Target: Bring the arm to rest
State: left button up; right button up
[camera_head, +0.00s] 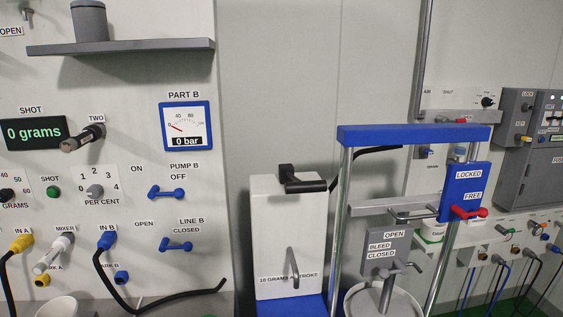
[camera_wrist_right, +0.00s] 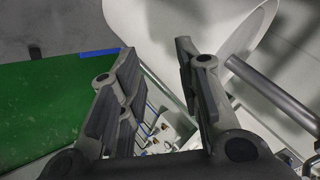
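My right gripper (camera_wrist_right: 158,85) shows in the right wrist view. Its two dark fingers stand apart with nothing between them. Behind the fingers are a white rounded surface, a grey rod and part of a panel with small fittings. Neither gripper shows in the head view, and no part of my arms can be made out there. My left gripper is in no view.
A white panel with a 0 bar gauge (camera_head: 186,127) and a 0 grams display (camera_head: 34,133) is at left. A blue-topped frame (camera_head: 414,135) stands right of centre, beside a white pump box (camera_head: 288,230). A green surface (camera_wrist_right: 60,110) lies left in the wrist view.

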jog(key=s+a+f+n+g, duration=0.2)
jog(key=s+a+f+n, duration=0.1)
jog(key=s+f, duration=0.8)
jog(key=s+a+f+n+g, duration=0.2)
jog(key=s+a+f+n, duration=0.1)
jog(key=s+f, duration=0.75)
jog(key=s+a+f+n+g, duration=0.1)
jog(key=s+f+n, duration=0.1)
jog(key=s, duration=0.7)
jog(key=s+a+f+n+g, duration=0.1)
jog(key=s+a+f+n, duration=0.1)
jog(key=s, duration=0.7)
jog(key=s+a+f+n+g, duration=0.1)
jog(key=s+a+f+n, duration=0.1)
jog(key=s+f, duration=0.4)
jog(key=s+n, duration=0.1)
jog(key=s, duration=0.2)
jog(key=shift+a+g, duration=0.25)
jog(key=shift+g, duration=0.15)
